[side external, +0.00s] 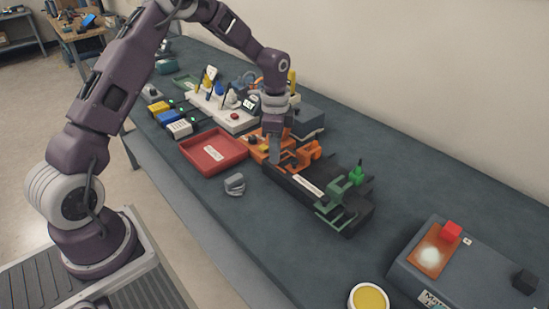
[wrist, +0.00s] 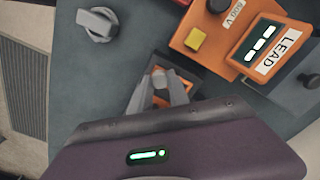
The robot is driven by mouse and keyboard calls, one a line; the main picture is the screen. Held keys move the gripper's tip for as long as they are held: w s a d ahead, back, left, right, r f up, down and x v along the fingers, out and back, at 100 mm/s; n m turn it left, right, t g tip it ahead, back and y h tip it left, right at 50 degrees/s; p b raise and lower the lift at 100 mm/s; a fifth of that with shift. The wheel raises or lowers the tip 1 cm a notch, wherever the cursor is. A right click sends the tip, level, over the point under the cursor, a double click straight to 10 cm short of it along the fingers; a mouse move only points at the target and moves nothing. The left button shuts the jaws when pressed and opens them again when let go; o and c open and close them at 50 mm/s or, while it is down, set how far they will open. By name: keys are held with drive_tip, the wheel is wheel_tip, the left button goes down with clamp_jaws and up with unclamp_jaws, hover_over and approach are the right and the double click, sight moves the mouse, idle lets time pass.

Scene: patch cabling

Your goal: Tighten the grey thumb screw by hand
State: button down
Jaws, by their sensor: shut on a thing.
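In the side view my fingers hide the screw.
A loose grey knob-like part (side external: 235,184) lies on the bench, also in the wrist view (wrist: 97,23). A red tray (side external: 214,152) and an orange LEAD meter (wrist: 262,45) are close by. A green clamp (side external: 337,198) stands on the fixture.

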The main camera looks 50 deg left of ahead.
drive_tip(key=m, duration=0.4)
drive_tip(key=shift+m, duration=0.7)
drive_tip(key=shift+m, duration=1.2)
drive_tip(key=m, duration=0.7)
drive_tip(key=shift+m, duration=0.3)
drive_tip(key=c, duration=1.6)
unclamp_jaws()
